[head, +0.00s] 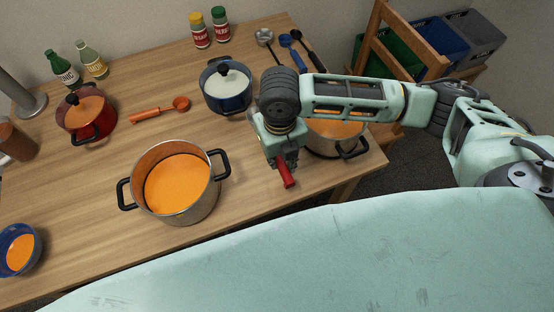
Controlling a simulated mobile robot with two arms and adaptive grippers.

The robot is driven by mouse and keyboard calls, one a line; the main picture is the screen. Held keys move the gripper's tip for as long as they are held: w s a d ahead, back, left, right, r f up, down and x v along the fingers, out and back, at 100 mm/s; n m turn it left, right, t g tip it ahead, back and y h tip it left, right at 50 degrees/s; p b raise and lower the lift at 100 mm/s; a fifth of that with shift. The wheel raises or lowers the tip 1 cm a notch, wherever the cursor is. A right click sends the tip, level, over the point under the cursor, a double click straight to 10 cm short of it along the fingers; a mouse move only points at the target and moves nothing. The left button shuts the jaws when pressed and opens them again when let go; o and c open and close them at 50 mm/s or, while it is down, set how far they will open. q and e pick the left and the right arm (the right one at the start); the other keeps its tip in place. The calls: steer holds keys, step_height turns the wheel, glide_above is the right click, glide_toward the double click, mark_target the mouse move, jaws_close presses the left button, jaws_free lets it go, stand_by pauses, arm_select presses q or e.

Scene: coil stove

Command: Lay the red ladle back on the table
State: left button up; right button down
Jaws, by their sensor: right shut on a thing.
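My right gripper (283,160) reaches in from the right over the right part of the wooden table (110,250). It points down and is shut on the red ladle (287,175). Only a short red piece of the ladle shows below the fingers; the rest is hidden, and I cannot tell whether it touches the table. My left gripper is not in view.
A large steel pot (190,205) of orange soup stands left of the gripper. Another steel pot (345,150) stands close on its right, partly behind my arm. A blue pot (228,98), an orange ladle (160,110) and a red pot (95,130) lie farther back. Bare table shows in front.

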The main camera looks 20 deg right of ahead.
steer(key=shift+w+a+f, duration=0.1)
steer(key=shift+w+f, duration=0.3)
steer(key=shift+w, duration=0.3)
steer(key=shift+f, duration=2.05)
steer(key=c, duration=1.6)
jaws_free()
steer(key=shift+f, duration=0.1)
step_height(320, 180, up, 12)
steer(key=shift+r, duration=0.15)
steer(key=shift+s, duration=0.1)
